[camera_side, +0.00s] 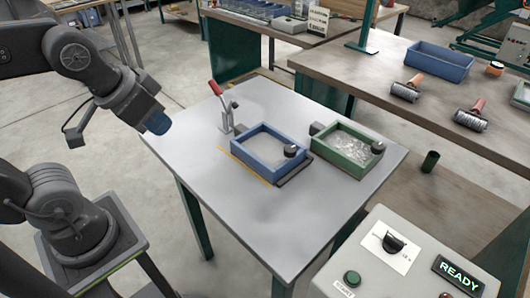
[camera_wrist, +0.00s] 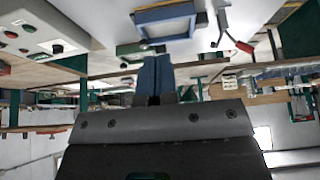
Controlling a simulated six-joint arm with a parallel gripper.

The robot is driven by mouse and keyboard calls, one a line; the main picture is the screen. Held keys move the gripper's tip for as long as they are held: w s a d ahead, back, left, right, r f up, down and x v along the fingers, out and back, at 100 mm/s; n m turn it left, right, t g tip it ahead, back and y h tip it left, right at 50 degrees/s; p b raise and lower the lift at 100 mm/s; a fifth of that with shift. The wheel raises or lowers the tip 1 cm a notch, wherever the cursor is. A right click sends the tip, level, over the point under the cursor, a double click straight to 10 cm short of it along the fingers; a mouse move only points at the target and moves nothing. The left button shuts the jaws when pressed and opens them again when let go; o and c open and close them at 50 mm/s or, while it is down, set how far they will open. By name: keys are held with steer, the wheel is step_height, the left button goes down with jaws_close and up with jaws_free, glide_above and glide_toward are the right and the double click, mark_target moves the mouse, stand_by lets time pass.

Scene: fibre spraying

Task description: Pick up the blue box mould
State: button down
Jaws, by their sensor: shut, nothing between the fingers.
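The blue box mould (camera_side: 252,163) is an open rectangular frame with a pale inside, lying flat on the grey table. Dark round knobs or blocks sit at its ends. It also shows at the top of the wrist view (camera_wrist: 165,14), which is upside down. My gripper (camera_side: 157,123) hangs in the air left of the table, well apart from the mould. In the wrist view its blue fingers (camera_wrist: 155,62) are together with nothing between them.
A red-handled toggle clamp (camera_side: 226,108) stands at the mould's back left corner. A green box mould (camera_side: 345,158) with whitish contents lies to the right. A control box (camera_side: 400,262) is at the front right. The table's front left is clear.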

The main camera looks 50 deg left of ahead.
steer(key=c, duration=1.8)
jaws_free()
steer(key=o, duration=0.7)
steer(key=m+g, duration=0.6)
steer(key=m, duration=1.2)
glide_above(248, 152)
step_height(248, 152, down, 9)
steer(key=f, duration=0.8)
steer(key=shift+w, duration=0.25)
steer(key=shift+s+f, duration=0.15)
steer(key=shift+f, duration=1.2)
steer(key=shift+s+f, duration=0.1)
steer(key=shift+f, duration=1.25)
